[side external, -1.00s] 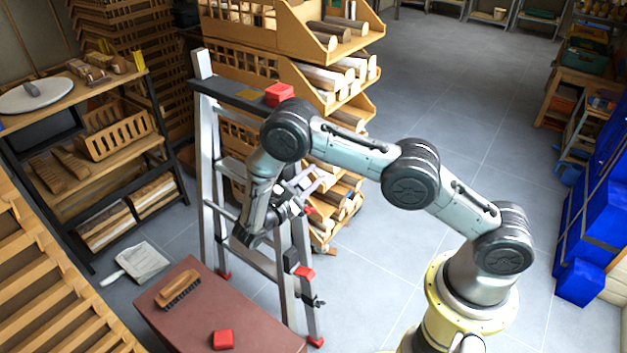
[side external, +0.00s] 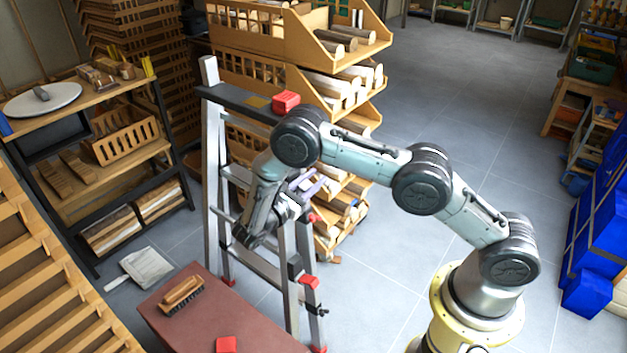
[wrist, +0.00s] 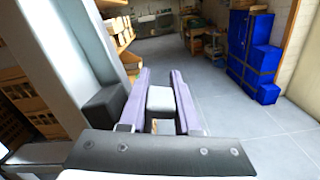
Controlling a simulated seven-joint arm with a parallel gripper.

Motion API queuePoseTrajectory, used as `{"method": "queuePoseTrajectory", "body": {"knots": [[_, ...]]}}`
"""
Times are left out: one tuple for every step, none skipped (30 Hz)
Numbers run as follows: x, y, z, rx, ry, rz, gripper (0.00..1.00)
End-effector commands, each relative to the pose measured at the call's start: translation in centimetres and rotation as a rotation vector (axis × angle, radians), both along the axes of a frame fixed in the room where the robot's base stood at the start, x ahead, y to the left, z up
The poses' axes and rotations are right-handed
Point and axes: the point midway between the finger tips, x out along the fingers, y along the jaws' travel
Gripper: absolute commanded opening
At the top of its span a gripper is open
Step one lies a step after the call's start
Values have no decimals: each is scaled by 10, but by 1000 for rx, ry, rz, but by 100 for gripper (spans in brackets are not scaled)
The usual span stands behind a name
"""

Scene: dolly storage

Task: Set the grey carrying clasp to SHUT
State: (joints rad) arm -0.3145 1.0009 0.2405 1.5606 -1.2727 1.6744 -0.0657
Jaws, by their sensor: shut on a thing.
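A pale grey block, apparently the grey clasp (wrist: 160,99), sits between my two purple fingers in the wrist view. My gripper (wrist: 160,82) is shut on it; the gripper also shows in the side view (side external: 308,186), beside the upper right leg of a grey stepladder (side external: 213,150). In the side view the clasp is hidden by my wrist and fingers. I cannot tell whether the clasp stands open or shut. A dark grey block (wrist: 104,106) on the ladder rail lies just left of my fingers.
A red block (side external: 286,101) sits on the ladder top. Stacked log crates (side external: 325,75) stand close behind. Open floor (side external: 470,120) lies to the right.

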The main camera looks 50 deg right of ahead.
Motion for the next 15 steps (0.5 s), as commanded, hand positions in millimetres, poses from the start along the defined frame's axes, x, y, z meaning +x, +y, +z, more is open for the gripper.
{"method": "queuePoseTrajectory", "body": {"knots": [[0, 0, -1, 1, 1, 1, 0], [0, 0, -1, 1, 1, 1, 0], [0, 0, -1, 1, 1, 1, 0], [0, 0, -1, 1, 1, 1, 0], [0, 0, -1, 1, 1, 1, 37], [0, 0, -1, 1, 0, 1, 44], [0, 0, -1, 1, 0, 1, 49], [0, 0, -1, 1, 0, 1, 55], [0, 0, -1, 1, 0, 1, 61], [0, 0, -1, 1, 0, 1, 61], [0, 0, 0, 1, -1, 1, 61], [0, 0, 0, 1, -1, 1, 61], [0, 0, 0, 1, -1, 1, 61], [0, 0, 0, 1, -1, 1, 61], [0, 0, 0, 1, -2, 1, 61]]}}
